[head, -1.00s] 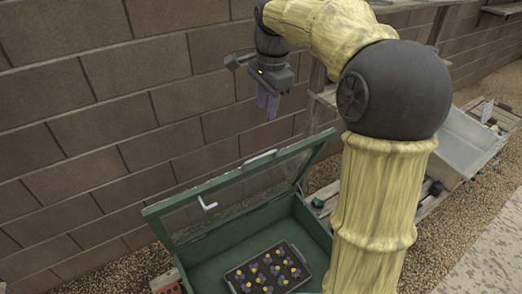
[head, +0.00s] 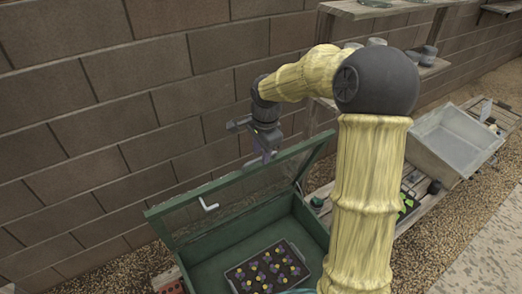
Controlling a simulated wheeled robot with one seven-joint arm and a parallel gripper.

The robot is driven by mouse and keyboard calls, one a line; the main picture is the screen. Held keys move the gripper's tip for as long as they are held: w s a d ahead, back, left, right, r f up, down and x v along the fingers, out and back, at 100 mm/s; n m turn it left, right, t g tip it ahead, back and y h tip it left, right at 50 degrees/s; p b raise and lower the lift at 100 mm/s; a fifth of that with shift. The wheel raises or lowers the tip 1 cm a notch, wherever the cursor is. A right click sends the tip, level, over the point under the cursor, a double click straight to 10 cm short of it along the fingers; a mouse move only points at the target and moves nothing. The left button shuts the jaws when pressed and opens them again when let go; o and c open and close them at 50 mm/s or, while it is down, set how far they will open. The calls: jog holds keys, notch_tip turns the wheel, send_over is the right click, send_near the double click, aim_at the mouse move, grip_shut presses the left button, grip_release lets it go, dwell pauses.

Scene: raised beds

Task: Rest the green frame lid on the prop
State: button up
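The green frame lid (head: 180,207) has a clear pane and stands raised and tilted above the green box (head: 205,269). My gripper (head: 262,160) is at the lid's upper edge, where its pale handle was seen. The fingers overlap the handle, and I cannot tell whether they are closed on it. A small white bent piece (head: 208,205) shows against the pane at left; it may be the prop, but I cannot tell whether it bears the lid.
A dark tray (head: 260,269) of yellow and purple flowers lies in the box. A block wall (head: 100,120) stands close behind. A shelf (head: 425,68) with pots and a grey basin (head: 455,140) are at right. Gravel (head: 440,225) lies at lower right.

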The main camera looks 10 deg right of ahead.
jog(key=shift+f, duration=0.35)
grip_shut()
